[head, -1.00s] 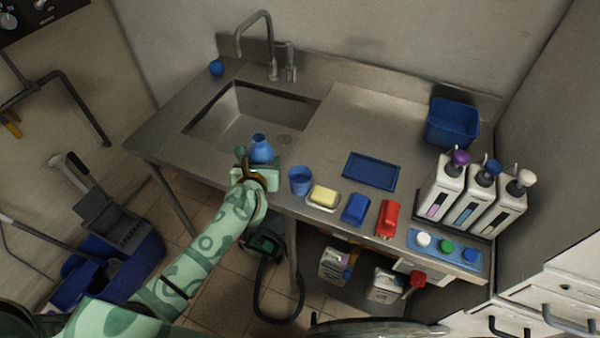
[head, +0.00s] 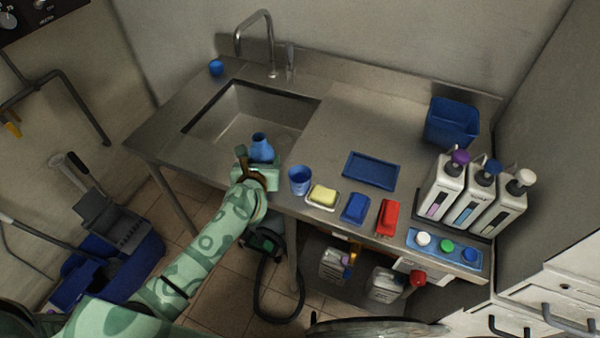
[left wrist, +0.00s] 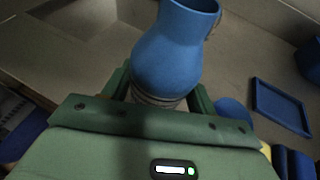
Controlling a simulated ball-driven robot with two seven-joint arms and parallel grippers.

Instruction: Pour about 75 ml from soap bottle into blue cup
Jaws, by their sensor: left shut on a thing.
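The soap bottle (head: 262,147) is blue, with a rounded body and an open neck. My left gripper (head: 257,168) is shut on its lower part and holds it close to upright at the counter's front edge, before the sink. In the left wrist view the bottle (left wrist: 168,62) rises from between the fingers; its contents do not show. The blue cup (head: 299,181) stands on the counter just right of the gripper, apart from the bottle. In the left wrist view it is partly hidden behind the gripper. My right gripper is not in view.
Right of the cup are a yellow sponge in a dish (head: 323,196), a blue block (head: 355,208) and a red one (head: 388,217). A blue tray (head: 371,171) lies behind. Pump dispensers (head: 443,189) stand at right. The sink (head: 240,115) and tap (head: 268,40) are behind the bottle.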

